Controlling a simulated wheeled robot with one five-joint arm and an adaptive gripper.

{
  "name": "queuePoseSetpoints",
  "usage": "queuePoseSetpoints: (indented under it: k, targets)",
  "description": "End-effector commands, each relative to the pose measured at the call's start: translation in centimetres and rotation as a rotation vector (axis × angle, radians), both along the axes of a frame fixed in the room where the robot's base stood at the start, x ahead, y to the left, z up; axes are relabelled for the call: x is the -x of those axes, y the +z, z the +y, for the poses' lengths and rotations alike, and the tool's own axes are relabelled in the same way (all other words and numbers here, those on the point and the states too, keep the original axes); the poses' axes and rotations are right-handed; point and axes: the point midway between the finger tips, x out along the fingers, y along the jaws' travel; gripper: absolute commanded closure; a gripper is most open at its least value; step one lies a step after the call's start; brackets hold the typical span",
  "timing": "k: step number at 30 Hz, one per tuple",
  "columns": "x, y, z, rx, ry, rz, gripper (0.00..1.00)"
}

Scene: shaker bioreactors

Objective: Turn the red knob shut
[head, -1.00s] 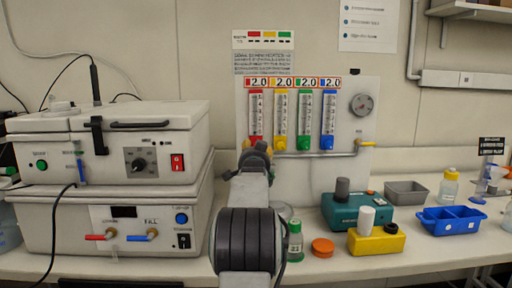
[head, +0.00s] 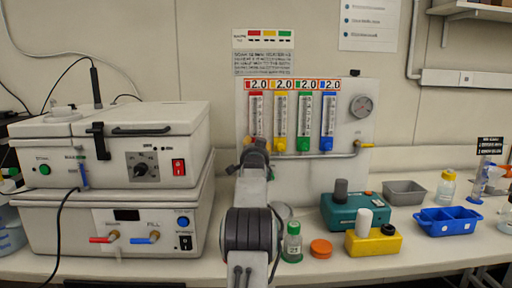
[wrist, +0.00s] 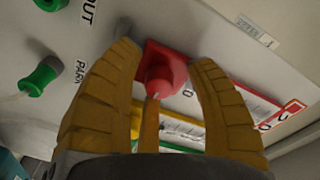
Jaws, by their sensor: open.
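The red knob (wrist: 160,75) sits on a red square base on the white panel, below the red flow meter (head: 256,115). In the wrist view it lies between the two yellow-brown fingers of my gripper (wrist: 167,58), which stand apart on either side of it. I cannot tell whether either finger touches it. A narrow brown piece stands in front of the knob's lower end. In the head view my gripper (head: 254,153) is in front of the panel's lower left part and hides the knob.
Yellow, green and blue meters stand right of the red one, with a yellow knob (head: 280,145) close by. A white two-tier shaker (head: 110,195) stands left of my arm. A green-capped bottle (head: 292,245), orange lid (head: 321,248) and yellow device (head: 373,243) are on the bench to the right.

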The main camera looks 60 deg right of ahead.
Motion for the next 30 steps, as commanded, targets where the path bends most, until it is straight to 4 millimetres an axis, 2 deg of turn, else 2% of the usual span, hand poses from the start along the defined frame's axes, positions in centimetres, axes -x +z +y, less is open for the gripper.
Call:
queuePoseSetpoints:
  k: [11,27,30]
  targets:
    - [-0.05,-0.02,-0.10,0.000,0.000,0.000,0.49]
    - [-0.07,-0.01,-0.08,0.000,0.000,0.000,0.97]
    - [-0.08,0.01,-0.07,0.001,0.001,0.000,1.00]
